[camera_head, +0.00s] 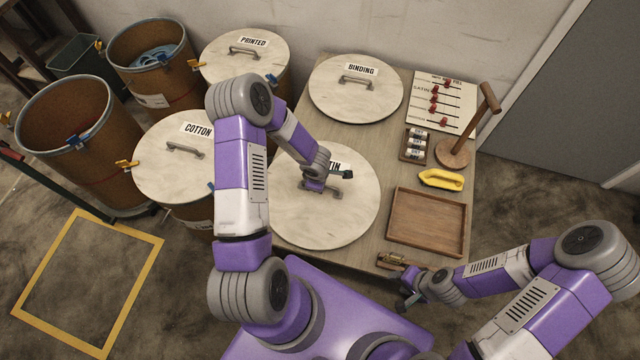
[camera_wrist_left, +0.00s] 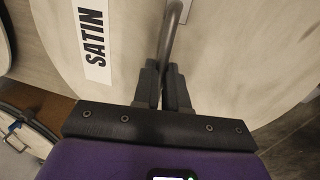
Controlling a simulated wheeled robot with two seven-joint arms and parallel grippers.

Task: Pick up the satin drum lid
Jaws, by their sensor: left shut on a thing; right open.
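The satin drum lid (camera_head: 345,225) is a pale round disc on the wooden table, with a grey bar handle and a label partly hidden by my left arm. In the left wrist view the lid (camera_wrist_left: 225,70) fills most of the picture, with its SATIN label at the left. My left gripper (camera_head: 322,187) is over the lid's middle; in the wrist view its fingers (camera_wrist_left: 166,85) are shut on the lid's handle (camera_wrist_left: 174,30). I cannot tell whether the lid is raised. My right gripper (camera_head: 408,297) is open and empty by the table's front edge.
The binding lid (camera_head: 330,95) lies at the table's back. An empty wooden tray (camera_head: 427,222), yellow object (camera_head: 441,180), peg stand (camera_head: 456,152) and slider board (camera_head: 455,88) are at right. Cotton (camera_head: 165,175) and printed (camera_head: 225,60) lidded drums and two open drums (camera_head: 75,150) (camera_head: 150,85) stand left.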

